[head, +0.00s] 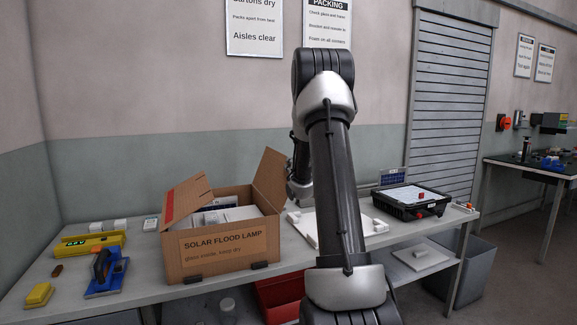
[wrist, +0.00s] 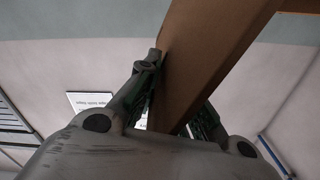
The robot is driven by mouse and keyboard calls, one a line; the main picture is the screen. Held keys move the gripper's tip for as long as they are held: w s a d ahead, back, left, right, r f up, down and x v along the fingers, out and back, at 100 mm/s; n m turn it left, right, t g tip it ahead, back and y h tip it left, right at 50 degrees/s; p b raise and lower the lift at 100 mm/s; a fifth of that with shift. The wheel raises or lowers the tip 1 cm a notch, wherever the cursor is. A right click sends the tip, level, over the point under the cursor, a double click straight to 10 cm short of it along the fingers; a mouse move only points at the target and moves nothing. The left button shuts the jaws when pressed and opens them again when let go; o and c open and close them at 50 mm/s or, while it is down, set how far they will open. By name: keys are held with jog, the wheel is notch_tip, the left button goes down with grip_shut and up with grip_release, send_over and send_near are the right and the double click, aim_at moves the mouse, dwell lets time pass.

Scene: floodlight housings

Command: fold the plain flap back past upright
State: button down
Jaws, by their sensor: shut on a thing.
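The open cardboard box (head: 225,255) labelled "SOLAR FLOOD LAMP" stands on the bench, with white items inside. A flap with a red stripe (head: 187,197) stands up on the left side. My gripper (wrist: 178,98) is shut on the plain flap, whose brown cardboard (wrist: 195,55) runs between the two fingers in the wrist view. In the head view the gripper is at the flap's right, largely hidden by the flap and my arm.
A blue tool (head: 104,275), a yellow block (head: 39,295) and a yellow case (head: 90,244) lie left of the box. A black open case (head: 412,203) sits at the bench's right. White pieces (head: 302,225) lie behind my arm.

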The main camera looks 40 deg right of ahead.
jog(key=shift+d+f, duration=0.1)
jog(key=c, duration=1.7)
grip_release()
jog(key=shift+o, duration=0.2)
jog(key=v, duration=1.2)
